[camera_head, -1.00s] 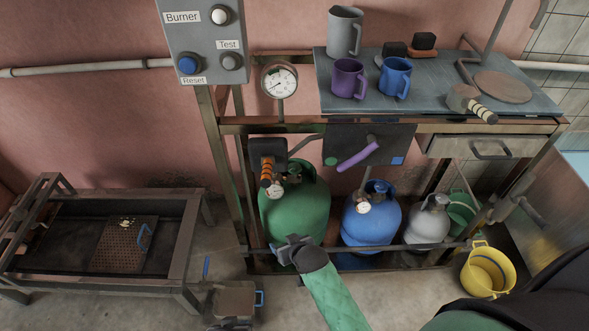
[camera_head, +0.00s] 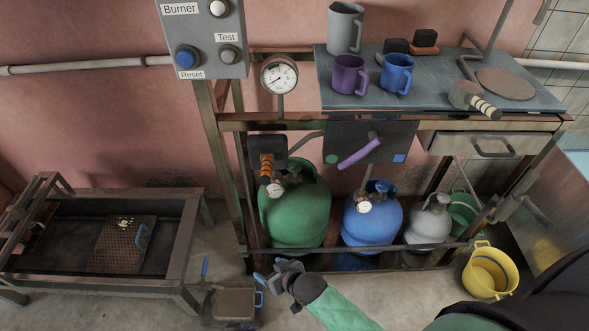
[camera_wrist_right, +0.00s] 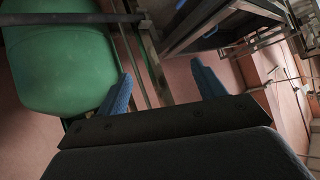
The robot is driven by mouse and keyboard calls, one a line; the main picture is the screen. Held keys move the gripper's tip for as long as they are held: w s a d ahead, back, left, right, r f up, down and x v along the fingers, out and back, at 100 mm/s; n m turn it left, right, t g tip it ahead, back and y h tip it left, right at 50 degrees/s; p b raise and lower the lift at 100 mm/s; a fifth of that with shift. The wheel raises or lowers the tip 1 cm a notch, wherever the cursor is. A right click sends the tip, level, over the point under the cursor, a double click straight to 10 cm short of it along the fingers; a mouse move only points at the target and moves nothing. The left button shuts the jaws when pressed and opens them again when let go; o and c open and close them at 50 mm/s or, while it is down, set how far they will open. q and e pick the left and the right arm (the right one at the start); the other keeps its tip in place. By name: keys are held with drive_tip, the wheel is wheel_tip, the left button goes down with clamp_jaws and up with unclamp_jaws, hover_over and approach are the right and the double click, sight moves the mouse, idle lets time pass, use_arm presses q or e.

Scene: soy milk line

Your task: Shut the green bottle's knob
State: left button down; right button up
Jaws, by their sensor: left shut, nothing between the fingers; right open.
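The green bottle (camera_head: 295,215) stands upright under the bench, behind the low front rail. Its top fitting and knob (camera_head: 293,168) are small and partly hidden, so I cannot tell how the knob is turned. A small round gauge (camera_head: 275,190) sits at its upper left. My right gripper (camera_head: 267,272) is low in front of the bottle, apart from it, and empty. In the right wrist view its blue fingers (camera_wrist_right: 165,92) are spread, with the green bottle (camera_wrist_right: 62,62) at the left, beside the fingers. My left gripper is not seen in either view.
A blue bottle (camera_head: 372,218) and a grey one (camera_head: 428,222) stand to the right. The front rail (camera_head: 335,248) crosses before the bottles. An orange-striped handle (camera_head: 266,168) and a purple lever (camera_head: 360,152) stick out above. A yellow bucket (camera_head: 489,270) stands at right.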

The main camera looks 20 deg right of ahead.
drive_tip(key=w+d+r+n+t+y+b, duration=0.1)
drive_tip(key=w+d+y, duration=0.1)
drive_tip(key=w+d, duration=0.3)
drive_tip(key=w+d+r+n+t+y+b, duration=0.1)
drive_tip(key=w+d, duration=0.4)
drive_tip(key=w, duration=0.5)
drive_tip(key=w+d+r+n+t+y+b, duration=0.1)
drive_tip(key=w+d+r+n+y, duration=0.1)
drive_tip(key=w+d, duration=0.3)
drive_tip(key=shift+w+d+t+y, duration=0.15)
drive_tip(key=shift+w+t+y, duration=0.05)
drive_tip(key=shift+w, duration=0.4)
drive_tip(key=shift+w+d+t+y, duration=0.15)
drive_tip(key=shift+w+t+y, duration=0.05)
drive_tip(key=shift+w, duration=0.35)
drive_tip(key=n+y+b, duration=0.1)
drive_tip(key=y, duration=0.1)
approach(294, 166)
drive_tip(key=shift+w+a+f, duration=0.35)
drive_tip(key=shift+w+a, duration=0.45)
drive_tip(key=shift+w, duration=0.05)
use_arm(q)
wheel_tip(294, 166, down, 14)
drive_tip(key=s+t, duration=0.1)
drive_tip(key=shift+s+f, duration=0.2)
use_arm(e)
drive_tip(key=shift+x, duration=3.75)
drive_tip(key=shift+f, duration=0.1)
drive_tip(key=c, duration=0.9)
